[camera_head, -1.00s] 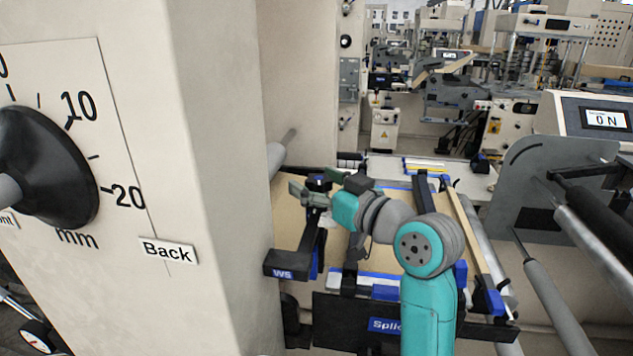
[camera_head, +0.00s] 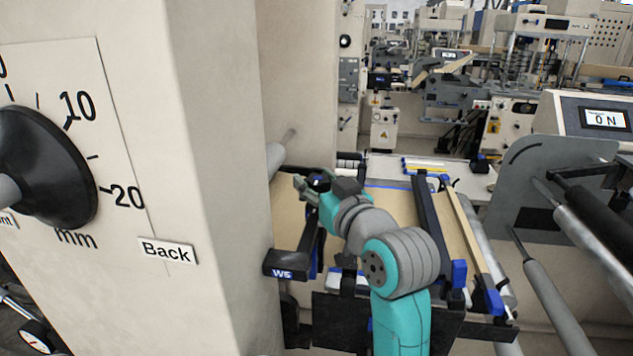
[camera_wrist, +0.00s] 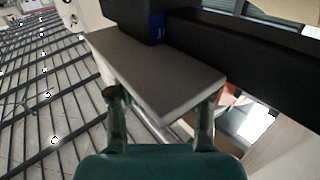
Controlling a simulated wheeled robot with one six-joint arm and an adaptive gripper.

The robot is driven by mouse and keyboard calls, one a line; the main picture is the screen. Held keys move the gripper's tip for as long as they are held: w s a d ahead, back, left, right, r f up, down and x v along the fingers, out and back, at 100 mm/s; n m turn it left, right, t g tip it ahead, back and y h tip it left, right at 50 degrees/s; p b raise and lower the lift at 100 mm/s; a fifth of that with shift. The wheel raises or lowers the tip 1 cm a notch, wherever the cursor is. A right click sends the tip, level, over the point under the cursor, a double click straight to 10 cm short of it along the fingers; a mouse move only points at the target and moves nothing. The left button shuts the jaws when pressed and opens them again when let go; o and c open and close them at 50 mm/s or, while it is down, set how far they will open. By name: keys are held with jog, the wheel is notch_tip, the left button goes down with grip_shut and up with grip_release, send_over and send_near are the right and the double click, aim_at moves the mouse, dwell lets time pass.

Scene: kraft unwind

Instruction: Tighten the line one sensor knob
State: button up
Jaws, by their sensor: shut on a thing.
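My gripper (camera_head: 308,184) is at the left end of the splice table, beside a small dark fitting (camera_head: 321,180) on the black bar. In the wrist view my gripper (camera_wrist: 162,105) has its two fingers on either side of a grey block (camera_wrist: 160,70), and they seem to press on it. A black housing (camera_wrist: 140,12) with a blue label stands at the block's far side; only the start of the label shows. I cannot tell whether the grey block is the sensor knob, and no other knob shows between the fingers.
A large beige column (camera_head: 215,180) with a black dial (camera_head: 45,165) stands close on the left. A black bar with a "WS" label (camera_head: 282,273) lies near the table's front left. Rollers (camera_head: 555,305) and a grey plate (camera_head: 530,195) stand at the right.

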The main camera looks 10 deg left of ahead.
dwell(0.3)
jog(key=o, duration=1.2)
jog(key=shift+s, duration=0.1)
jog(key=v, duration=1.2)
jog(key=shift+r, duration=0.1)
